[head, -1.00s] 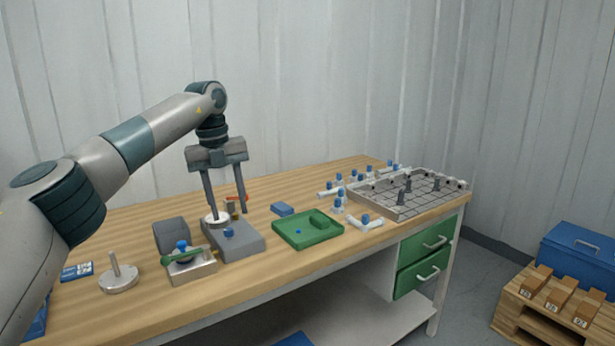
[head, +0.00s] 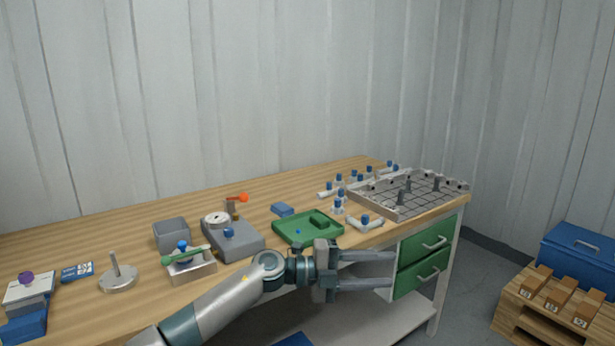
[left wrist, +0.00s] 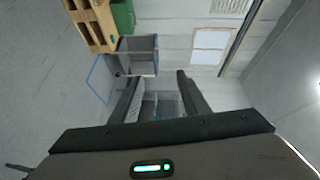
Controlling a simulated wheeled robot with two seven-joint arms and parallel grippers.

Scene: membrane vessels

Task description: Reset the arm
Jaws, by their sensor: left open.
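My left arm reaches in low from the bottom of the head view, in front of the workbench (head: 125,215). Its gripper (head: 393,270) points to the right, with its two fingers apart and nothing between them. It is in front of the bench edge, beside the green drawers (head: 425,258). In the left wrist view the fingers (left wrist: 158,85) are also spread and empty, with a grey cabinet or cart far beyond them. My right gripper is not in view.
On the bench stand a grey device with a white round top (head: 232,240), a green tray (head: 307,229), a metal stand (head: 118,279), several blue-capped fittings and a wire-grid tray (head: 408,194). A pallet (head: 550,318) with small boxes and a blue case (head: 580,255) are at right.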

